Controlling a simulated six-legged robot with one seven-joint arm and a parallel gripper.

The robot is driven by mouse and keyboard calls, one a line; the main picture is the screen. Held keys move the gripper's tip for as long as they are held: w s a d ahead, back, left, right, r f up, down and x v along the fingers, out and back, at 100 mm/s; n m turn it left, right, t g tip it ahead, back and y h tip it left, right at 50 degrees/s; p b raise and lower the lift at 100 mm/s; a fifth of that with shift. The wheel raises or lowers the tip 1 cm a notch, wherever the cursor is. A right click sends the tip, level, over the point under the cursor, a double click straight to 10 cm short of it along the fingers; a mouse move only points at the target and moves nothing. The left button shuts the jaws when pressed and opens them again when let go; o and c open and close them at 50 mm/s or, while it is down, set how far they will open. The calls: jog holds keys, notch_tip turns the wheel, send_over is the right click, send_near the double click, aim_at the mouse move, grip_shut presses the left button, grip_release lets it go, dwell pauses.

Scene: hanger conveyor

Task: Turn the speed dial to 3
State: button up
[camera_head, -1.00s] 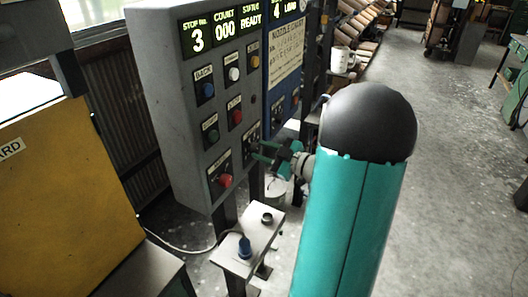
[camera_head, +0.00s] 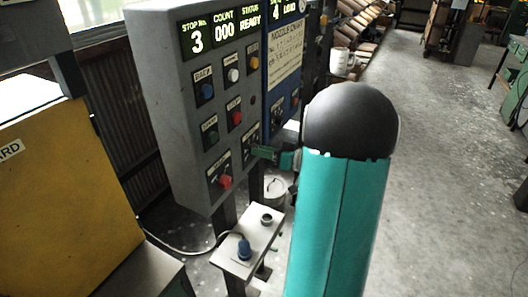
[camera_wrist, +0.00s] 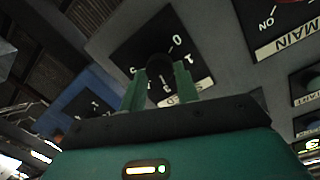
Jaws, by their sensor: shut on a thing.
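The speed dial shows in the wrist view as a dark round knob (camera_wrist: 160,70) on a black plate (camera_wrist: 130,52) with white numbers, on the grey control panel. A 0 and a 1 are readable at its upper right; the other marks are partly covered. My gripper (camera_wrist: 160,88) has its two green fingers on either side of the knob, shut on it. The knob's pointer cannot be made out. In the head view my gripper (camera_head: 262,152) reaches the lower right of the grey panel (camera_head: 180,150), and my arm hides part of the area.
A red knob (camera_head: 226,181) and several coloured buttons sit on the same panel. A blue panel (camera_head: 284,45) adjoins on the right. Open floor lies to the right.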

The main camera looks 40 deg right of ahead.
jog(key=shift+m, duration=0.8)
jog(key=o, duration=1)
jog(key=v, duration=1.3)
jog(key=shift+s+d, duration=0.15)
jog(key=shift+s, duration=0.25)
jog(key=shift+s, duration=0.1)
